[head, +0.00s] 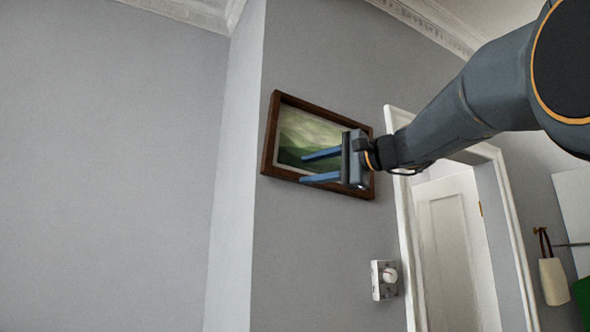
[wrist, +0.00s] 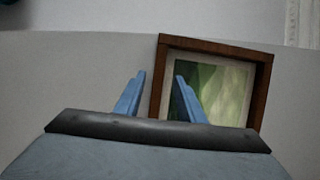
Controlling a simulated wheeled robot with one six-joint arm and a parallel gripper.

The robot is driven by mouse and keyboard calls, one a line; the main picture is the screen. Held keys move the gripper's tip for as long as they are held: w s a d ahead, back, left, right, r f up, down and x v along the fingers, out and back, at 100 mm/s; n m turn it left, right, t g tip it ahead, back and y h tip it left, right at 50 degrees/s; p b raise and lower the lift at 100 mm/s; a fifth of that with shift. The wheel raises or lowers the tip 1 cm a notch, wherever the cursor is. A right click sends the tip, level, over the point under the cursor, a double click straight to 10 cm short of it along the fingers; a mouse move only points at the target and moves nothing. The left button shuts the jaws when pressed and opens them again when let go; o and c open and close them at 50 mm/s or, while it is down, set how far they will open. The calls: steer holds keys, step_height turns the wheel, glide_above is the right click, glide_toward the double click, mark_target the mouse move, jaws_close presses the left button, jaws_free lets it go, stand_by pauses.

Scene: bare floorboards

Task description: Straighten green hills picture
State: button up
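The green hills picture (head: 297,130) hangs on the grey wall in a dark brown wooden frame, and it looks tilted in the head view. My gripper (head: 312,167) is in front of the picture's lower part, its two blue fingers apart and pointing left. In the wrist view the picture (wrist: 222,85) is right of centre. There the open gripper (wrist: 158,85) has one finger on each side of a frame edge, with nothing seen pinched between them. I cannot tell whether a finger touches the frame. The gripper and wrist hide the picture's lower right part in the head view.
A wall corner (head: 243,180) stands just left of the picture. A white door frame (head: 402,220) with a pale door (head: 452,255) is to the right. A small white wall control (head: 385,280) sits below. A cream bag (head: 553,280) hangs at far right.

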mark_target(293, 178)
steer(key=p+x, duration=0.2)
steer(key=x, duration=0.3)
steer(key=shift+w+a, duration=0.25)
steer(key=shift+a, duration=0.05)
steer(key=shift+c, duration=0.4)
jaws_close()
steer(key=shift+w+d+f+n+b, duration=0.2)
steer(key=shift+d+f+n+b, duration=0.4)
steer(key=shift+b, duration=0.3)
steer(key=shift+a, duration=0.1)
steer(key=shift+o, duration=0.4)
jaws_free()
